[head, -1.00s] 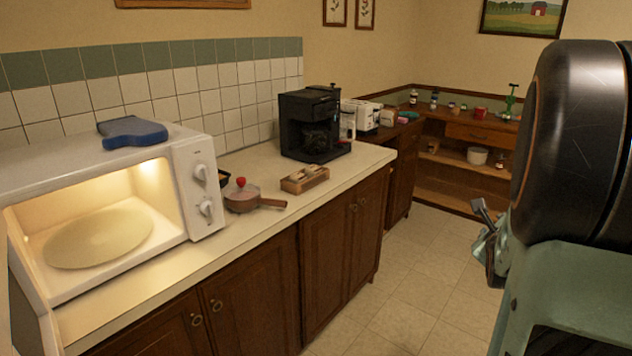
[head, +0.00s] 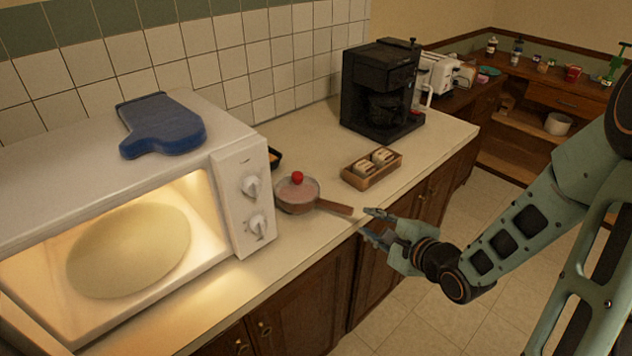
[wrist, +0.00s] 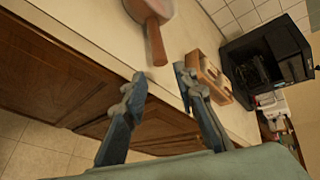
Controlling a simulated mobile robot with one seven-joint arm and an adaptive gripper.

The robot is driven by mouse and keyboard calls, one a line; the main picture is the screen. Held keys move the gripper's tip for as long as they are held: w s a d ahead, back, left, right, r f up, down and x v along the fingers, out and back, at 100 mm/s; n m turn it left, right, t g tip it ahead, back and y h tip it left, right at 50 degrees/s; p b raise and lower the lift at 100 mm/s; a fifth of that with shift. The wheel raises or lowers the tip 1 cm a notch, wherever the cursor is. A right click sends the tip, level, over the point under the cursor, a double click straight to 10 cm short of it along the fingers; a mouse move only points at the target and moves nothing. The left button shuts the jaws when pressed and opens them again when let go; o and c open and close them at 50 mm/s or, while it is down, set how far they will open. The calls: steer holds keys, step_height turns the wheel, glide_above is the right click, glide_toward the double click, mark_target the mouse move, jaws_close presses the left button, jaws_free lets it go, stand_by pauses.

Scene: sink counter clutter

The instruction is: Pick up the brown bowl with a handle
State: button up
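The brown bowl with a handle (head: 296,194) stands on the counter just right of the microwave. Its handle (head: 334,207) points right toward the counter's front edge. A red round thing (head: 297,177) shows at the bowl, but I cannot tell whether it lies inside or behind the rim. In the wrist view the bowl's handle (wrist: 156,42) shows at the top, with the bowl partly cut off. My gripper (head: 368,222) is open and empty, just beyond the handle's end near the counter's front edge. In the wrist view its spread fingers (wrist: 159,72) point toward the handle, apart from it.
An open, lit microwave (head: 232,215) stands left of the bowl, with a blue mitt (head: 160,125) on top. A wooden box (head: 371,169) with pale items sits right of the bowl. A black coffee maker (head: 380,90) stands behind it. A small dark tray (head: 274,157) is behind the bowl.

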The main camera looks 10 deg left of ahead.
mark_target(343, 209)
steer(key=w+a, duration=0.1)
steer(key=w+a+f, duration=0.1)
steer(key=w+a, duration=0.1)
steer(key=a, duration=0.1)
steer(key=shift+w+f, duration=0.25)
steer(key=shift+x, duration=3)
steer(key=shift+d+f, duration=0.1)
steer(key=shift+f, duration=0.05)
jaws_close()
